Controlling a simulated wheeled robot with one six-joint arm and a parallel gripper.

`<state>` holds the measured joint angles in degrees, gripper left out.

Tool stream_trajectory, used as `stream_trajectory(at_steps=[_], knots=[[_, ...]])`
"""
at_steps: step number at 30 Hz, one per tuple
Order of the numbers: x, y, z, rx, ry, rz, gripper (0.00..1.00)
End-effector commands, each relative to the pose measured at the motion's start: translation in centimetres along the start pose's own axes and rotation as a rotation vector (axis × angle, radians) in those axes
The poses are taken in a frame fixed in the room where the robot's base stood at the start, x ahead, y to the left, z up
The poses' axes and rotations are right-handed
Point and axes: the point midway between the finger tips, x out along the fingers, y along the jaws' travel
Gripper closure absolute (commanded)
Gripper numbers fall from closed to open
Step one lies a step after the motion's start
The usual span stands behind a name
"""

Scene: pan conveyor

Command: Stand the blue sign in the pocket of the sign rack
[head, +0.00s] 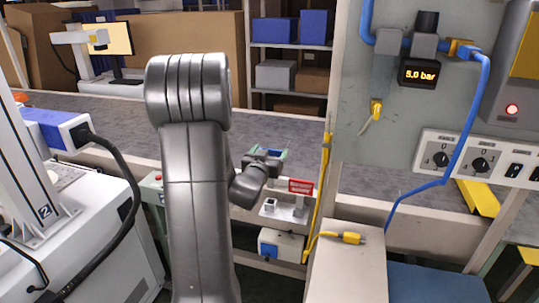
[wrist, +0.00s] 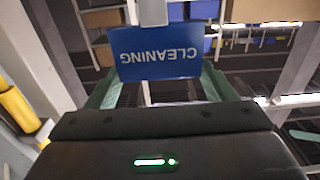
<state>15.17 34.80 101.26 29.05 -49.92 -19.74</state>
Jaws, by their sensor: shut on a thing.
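The blue sign (wrist: 155,52) reads "CLEANING" upside down in the wrist view. A pale grey stem or foot (wrist: 152,12) joins its upper edge in that view. My gripper (wrist: 157,88) is shut on the sign between its green fingers. In the head view my gripper (head: 270,153) is beyond my arm, above the sign rack, and the sign is mostly hidden there. The pale sign rack (head: 285,213) shows below and carries a small square pocket (head: 270,204) with a dark opening. A red sign (head: 300,187) stands at the rack's right part.
A long grey conveyor or bench surface (head: 110,115) runs behind. A grey control panel (head: 400,140) with blue and yellow cables rises at right. A yellow post (head: 322,190) stands right of the rack. A white-and-blue box (head: 281,245) sits below the rack.

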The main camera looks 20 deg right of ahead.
Motion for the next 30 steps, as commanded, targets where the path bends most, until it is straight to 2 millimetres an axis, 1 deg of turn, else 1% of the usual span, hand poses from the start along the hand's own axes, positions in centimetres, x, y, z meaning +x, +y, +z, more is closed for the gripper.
stream_trajectory(at_steps=[1, 9, 15, 19, 30], knots=[[0.0, 0.0, 0.9, 0.0, 0.0, 0.0, 0.6], [0.0, 0.0, 3.6, 0.0, 0.0, 0.0, 0.6], [0.0, 0.0, 5.1, 0.0, 0.0, 0.0, 0.6], [0.0, 0.0, 5.4, 0.0, 0.0, 0.0, 0.6], [0.0, 0.0, 5.3, 0.0, 0.0, 0.0, 0.6]])
